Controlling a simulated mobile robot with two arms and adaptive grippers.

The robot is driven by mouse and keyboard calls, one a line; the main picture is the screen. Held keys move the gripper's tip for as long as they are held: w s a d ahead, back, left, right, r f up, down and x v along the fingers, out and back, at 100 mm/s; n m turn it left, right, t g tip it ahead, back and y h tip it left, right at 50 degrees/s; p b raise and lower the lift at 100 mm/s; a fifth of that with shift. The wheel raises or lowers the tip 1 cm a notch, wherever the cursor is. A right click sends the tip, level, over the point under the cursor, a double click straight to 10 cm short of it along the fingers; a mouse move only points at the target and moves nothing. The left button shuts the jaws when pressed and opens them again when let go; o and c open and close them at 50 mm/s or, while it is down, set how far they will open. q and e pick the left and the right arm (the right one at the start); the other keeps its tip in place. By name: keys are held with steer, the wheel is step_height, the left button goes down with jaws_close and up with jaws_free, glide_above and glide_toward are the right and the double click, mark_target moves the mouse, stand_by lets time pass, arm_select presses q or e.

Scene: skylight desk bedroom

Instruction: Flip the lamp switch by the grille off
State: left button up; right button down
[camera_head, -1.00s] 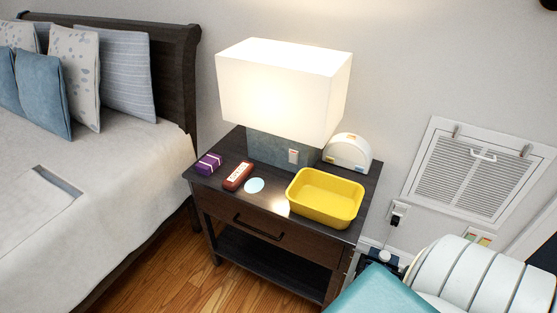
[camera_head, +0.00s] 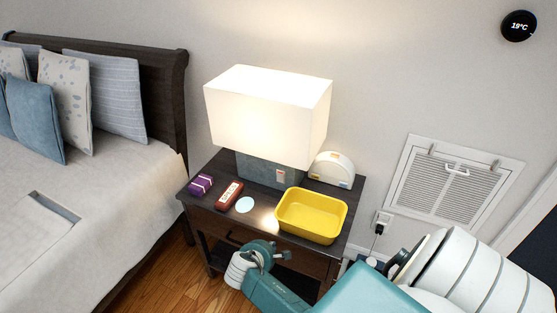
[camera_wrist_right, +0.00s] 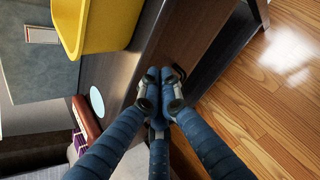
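The lamp (camera_head: 270,115) with a lit white box shade stands on the dark nightstand (camera_head: 220,215). A small light switch plate with a reddish part (camera_head: 280,177) is on the lamp's grey base (camera_head: 255,168); it also shows in the right wrist view (camera_wrist_right: 41,35). The white wall grille (camera_head: 450,183) is right of the nightstand. My right gripper (camera_head: 268,248) is in front of the nightstand's drawer, below and apart from the switch. In the right wrist view its fingertips (camera_wrist_right: 160,85) are together with nothing between them. My left gripper is out of view.
A yellow tray (camera_head: 312,233) stands right of the switch, with a white rounded object (camera_head: 332,169) behind it. A purple box (camera_head: 200,185), a red-brown item (camera_head: 229,195) and a pale disc (camera_head: 245,205) lie left. A plugged wall outlet (camera_head: 382,222) is below the grille.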

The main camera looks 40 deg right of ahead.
steer(key=shift+h, duration=0.8)
steer(key=d+r, duration=0.1)
steer(key=r, duration=0.1)
steer(key=w+r, duration=0.1)
steer(key=r, duration=0.2)
steer(key=w+d+r+p, duration=0.1)
steer(key=r, duration=0.2)
steer(key=shift+d+r, duration=0.1)
steer(key=shift+d, duration=0.2)
steer(key=w+d+r+n+h, duration=0.2)
steer(key=w+r+n, duration=0.2)
steer(key=w+n, duration=0.3)
steer(key=shift+w+d+r, duration=0.15)
steer(key=shift+w+d, duration=0.05)
steer(key=shift+d, duration=0.05)
